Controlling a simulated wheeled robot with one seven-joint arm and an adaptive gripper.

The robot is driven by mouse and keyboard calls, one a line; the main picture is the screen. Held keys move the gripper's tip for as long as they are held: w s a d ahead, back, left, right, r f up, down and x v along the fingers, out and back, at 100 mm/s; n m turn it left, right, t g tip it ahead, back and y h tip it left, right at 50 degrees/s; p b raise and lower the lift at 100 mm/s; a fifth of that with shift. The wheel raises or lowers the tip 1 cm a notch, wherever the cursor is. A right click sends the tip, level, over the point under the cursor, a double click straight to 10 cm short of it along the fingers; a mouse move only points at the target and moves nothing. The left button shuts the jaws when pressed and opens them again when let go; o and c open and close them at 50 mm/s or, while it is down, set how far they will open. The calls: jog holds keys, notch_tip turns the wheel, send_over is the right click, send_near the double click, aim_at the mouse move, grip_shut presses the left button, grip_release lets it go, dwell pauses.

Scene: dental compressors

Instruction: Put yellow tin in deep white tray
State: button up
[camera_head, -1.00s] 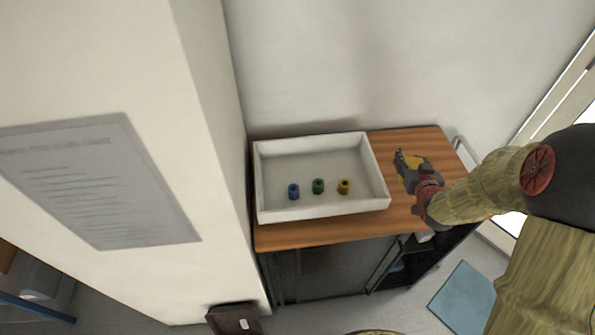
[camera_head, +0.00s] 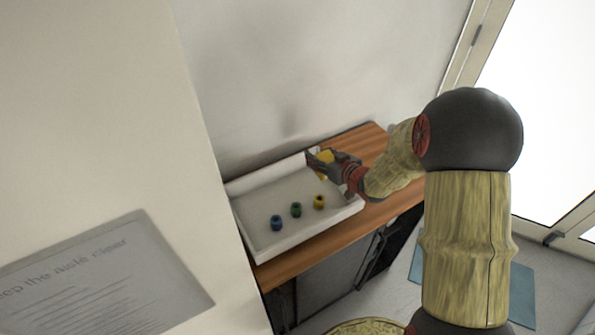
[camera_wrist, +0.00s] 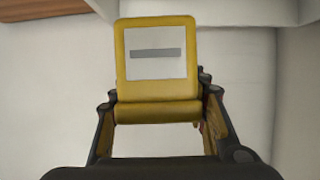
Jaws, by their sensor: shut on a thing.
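The yellow tin (camera_wrist: 156,108) has a pale label with a grey bar and sits between my gripper's fingers in the wrist view. In the head view the tin (camera_head: 326,156) shows at the tip of my gripper (camera_head: 322,163), partly hidden by it. My gripper is shut on the tin, at the far right corner of the deep white tray (camera_head: 258,247). The wrist view shows pale surface of the tray (camera_wrist: 55,85) behind the tin. I cannot tell whether the tin touches the tray.
A blue piece (camera_head: 277,223), a green piece (camera_head: 296,209) and a small yellow piece (camera_head: 319,202) stand in the tray. The tray rests on a wooden-topped cabinet (camera_head: 300,262) against the wall. The rest of the tray floor is clear.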

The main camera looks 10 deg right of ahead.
jog(key=x, duration=0.4)
jog(key=b, duration=0.1)
send_over(298, 160)
jog(key=s+d, duration=0.1)
jog(key=s, duration=0.2)
notch_tip(298, 160, down, 6)
notch_tip(298, 160, down, 3)
jog(key=shift+w+d+f+b, duration=0.1)
jog(key=shift+w+b, duration=0.05)
jog(key=shift+b, duration=0.2)
jog(key=shift+f+b, duration=0.4)
jog(key=shift+f, duration=0.2)
jog(key=o, duration=1.5)
